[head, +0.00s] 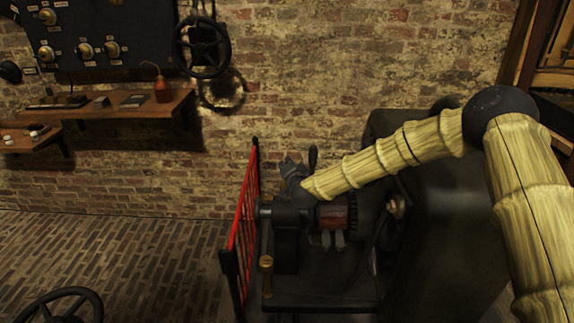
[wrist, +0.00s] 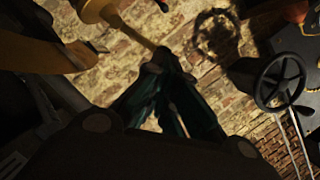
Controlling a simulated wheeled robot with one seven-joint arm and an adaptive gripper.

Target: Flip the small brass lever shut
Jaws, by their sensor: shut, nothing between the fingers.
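In the wrist view a small brass lever (wrist: 133,32), a thin rod with a wide round end, comes in from the top left. Its thin end is at or just behind my fingertips; I cannot tell whether they touch. My gripper (wrist: 167,62) has its dark green fingers drawn together at the tips, with nothing held. In the head view my gripper (head: 292,172) is a dark shape above the machine (head: 290,235), just right of the red guard rail. I cannot make out the lever there for certain; a short brass fitting (head: 266,275) stands lower on the machine's front.
The red guard rail (head: 241,225) stands along the machine's left side. A dark handwheel (head: 202,47) is on the brick wall, beside a control panel (head: 95,35). A wooden shelf (head: 120,109) holds a red bottle (head: 161,88). The brick floor at left is mostly clear.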

